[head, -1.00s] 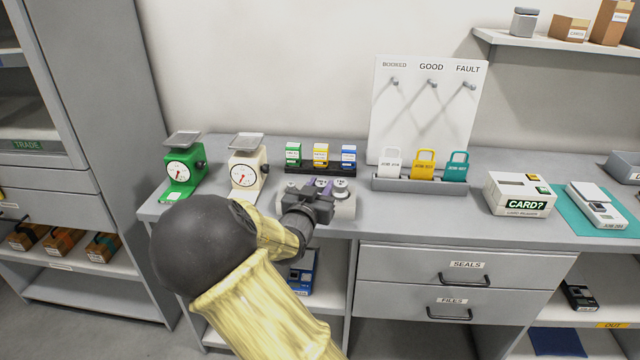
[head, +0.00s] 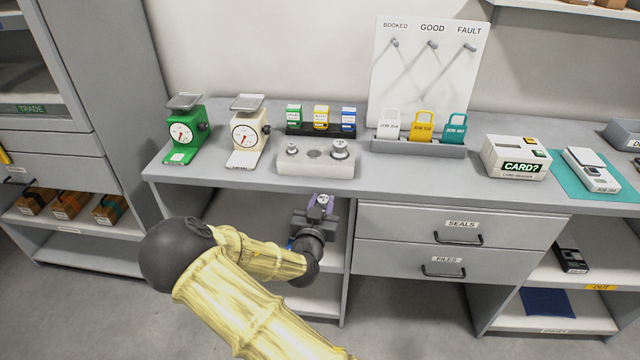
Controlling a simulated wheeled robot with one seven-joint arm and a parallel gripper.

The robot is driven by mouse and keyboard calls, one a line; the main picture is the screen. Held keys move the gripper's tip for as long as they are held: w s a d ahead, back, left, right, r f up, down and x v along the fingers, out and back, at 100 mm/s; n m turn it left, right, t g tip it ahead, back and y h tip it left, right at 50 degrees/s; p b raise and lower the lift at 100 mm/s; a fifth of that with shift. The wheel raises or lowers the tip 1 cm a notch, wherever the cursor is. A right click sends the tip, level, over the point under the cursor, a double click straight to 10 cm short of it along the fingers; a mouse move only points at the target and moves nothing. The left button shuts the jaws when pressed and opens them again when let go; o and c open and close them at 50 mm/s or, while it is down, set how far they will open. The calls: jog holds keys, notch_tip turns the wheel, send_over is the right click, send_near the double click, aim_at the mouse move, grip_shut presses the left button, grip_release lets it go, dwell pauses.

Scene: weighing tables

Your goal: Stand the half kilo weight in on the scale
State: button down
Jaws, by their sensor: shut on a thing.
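My gripper (head: 321,204) is shut on a small silver weight (head: 323,199), held between its purple fingertips in front of the table's front edge. Its marking is too small to read. The grey weight block (head: 289,167) stands on the table behind it, with a smaller weight (head: 292,149) at its left, a larger one (head: 340,149) at its right and an empty dark socket in the middle. Two dial scales stand to the left: a green scale (head: 182,134) and a cream scale (head: 246,137). Both have grey top pans, which look empty.
A dark rack (head: 320,130) with green, yellow and blue boxes stands behind the block. A grey tray (head: 418,148) with padlock-shaped tags, a card reader (head: 515,158) and a pegboard (head: 428,70) are to the right. Bare table lies around the scales and block.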

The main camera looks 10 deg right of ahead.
jog(key=s+d+f+n+y, duration=0.1)
jog(key=s+f, duration=0.3)
jog(key=f, duration=0.4)
jog(key=shift+s+d+f+t+y, duration=0.25)
jog(key=shift+t+y, duration=0.15)
jog(key=shift+y, duration=0.2)
jog(key=shift+w+a, duration=0.1)
